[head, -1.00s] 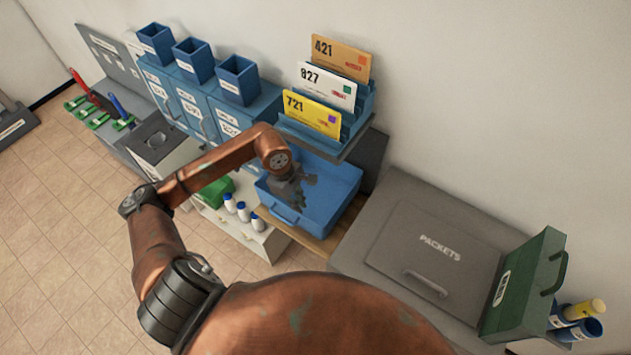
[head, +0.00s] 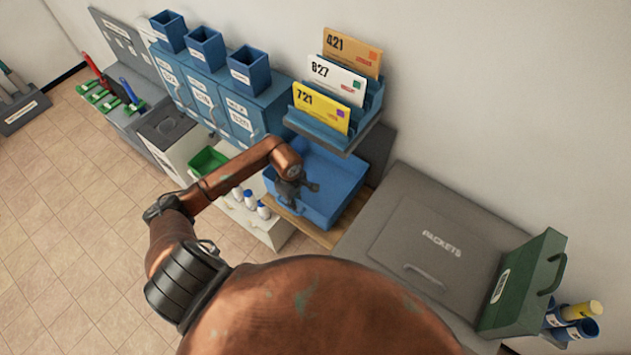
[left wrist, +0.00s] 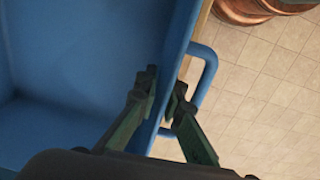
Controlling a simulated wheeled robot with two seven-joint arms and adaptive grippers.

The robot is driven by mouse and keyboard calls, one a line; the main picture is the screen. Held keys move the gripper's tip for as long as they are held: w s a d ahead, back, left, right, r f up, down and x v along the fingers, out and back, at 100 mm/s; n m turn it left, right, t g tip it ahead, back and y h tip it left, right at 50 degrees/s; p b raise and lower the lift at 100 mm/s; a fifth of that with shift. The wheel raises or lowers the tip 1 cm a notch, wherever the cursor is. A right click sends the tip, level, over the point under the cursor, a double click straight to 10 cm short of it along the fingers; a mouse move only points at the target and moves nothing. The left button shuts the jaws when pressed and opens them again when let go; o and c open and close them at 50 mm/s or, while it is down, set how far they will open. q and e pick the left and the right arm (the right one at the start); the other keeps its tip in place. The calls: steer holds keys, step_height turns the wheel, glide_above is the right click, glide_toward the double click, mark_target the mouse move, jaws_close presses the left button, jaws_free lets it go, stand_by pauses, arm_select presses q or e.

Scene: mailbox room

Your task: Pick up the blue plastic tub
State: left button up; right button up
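The blue plastic tub (head: 335,185) sits on a wooden surface below the envelope rack in the head view. Its inside wall (left wrist: 90,60) and a loop handle (left wrist: 208,75) show in the left wrist view. My left gripper (head: 292,188) is at the tub's near left side, pointing down. In the left wrist view, its fingertips (left wrist: 165,88) straddle the tub's rim beside the handle, one inside and one outside, close against the wall. The tub looks level and shows no clear gap from the surface. My right gripper is not in view.
An envelope rack (head: 325,132) overhangs the tub's back. White bottles (head: 250,200) and a green tray (head: 207,162) are to the left. A grey packets box (head: 430,235) stands to the right. Tiled floor (head: 60,230) is open at left.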

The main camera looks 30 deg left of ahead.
arm_select(q)
steer(key=shift+f, duration=2)
steer(key=shift+c, duration=0.4)
jaws_close()
steer(key=shift+r, duration=0.15)
